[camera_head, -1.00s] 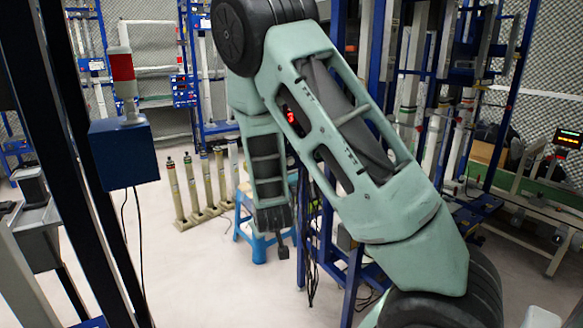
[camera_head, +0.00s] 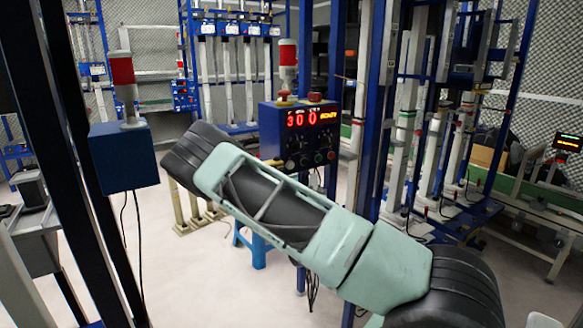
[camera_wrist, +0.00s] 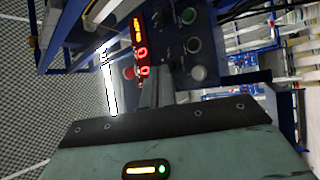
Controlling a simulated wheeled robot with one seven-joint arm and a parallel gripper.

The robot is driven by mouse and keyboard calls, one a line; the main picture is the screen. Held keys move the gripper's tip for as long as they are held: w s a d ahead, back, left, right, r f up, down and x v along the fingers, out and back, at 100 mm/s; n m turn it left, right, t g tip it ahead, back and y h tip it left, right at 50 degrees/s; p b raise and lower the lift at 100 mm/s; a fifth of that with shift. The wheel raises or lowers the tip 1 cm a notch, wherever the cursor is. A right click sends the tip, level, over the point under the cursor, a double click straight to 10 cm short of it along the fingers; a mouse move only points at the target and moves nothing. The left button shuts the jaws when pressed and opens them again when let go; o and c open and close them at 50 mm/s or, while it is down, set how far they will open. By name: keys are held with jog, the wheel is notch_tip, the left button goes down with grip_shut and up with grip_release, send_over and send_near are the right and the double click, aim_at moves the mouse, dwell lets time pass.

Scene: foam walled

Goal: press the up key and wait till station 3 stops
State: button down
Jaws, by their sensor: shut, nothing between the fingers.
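A blue control box (camera_head: 268,130) with a lit red display (camera_head: 311,117) stands on a blue post in the middle of the head view. The display seems to read 3 0 0. Knobs and small buttons sit below it; I cannot read which is the up key. In the wrist view the box face (camera_wrist: 190,45) shows turned on its side, with red digits (camera_wrist: 142,62), a green button (camera_wrist: 188,16) and a pale button (camera_wrist: 199,72). No label marks station 3.
A red-and-white signal lamp (camera_head: 288,65) stands behind the box. Another blue box (camera_head: 124,157) with a lamp is at the left. Test frames with upright tubes (camera_head: 230,75) stand at the back. A blue stool (camera_head: 258,250) is under my arm.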

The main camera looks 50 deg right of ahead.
aim_at(291, 165)
jog(key=shift+w, duration=0.1)
jog(key=w+d, duration=0.2)
jog(key=w, duration=0.6)
jog(key=shift+w+b, duration=0.2)
jog(key=shift+b, duration=0.1)
jog(key=shift+w, duration=0.15)
dwell(1.7)
jog(key=shift+w+d, duration=0.15)
jog(key=shift+w, duration=0.1)
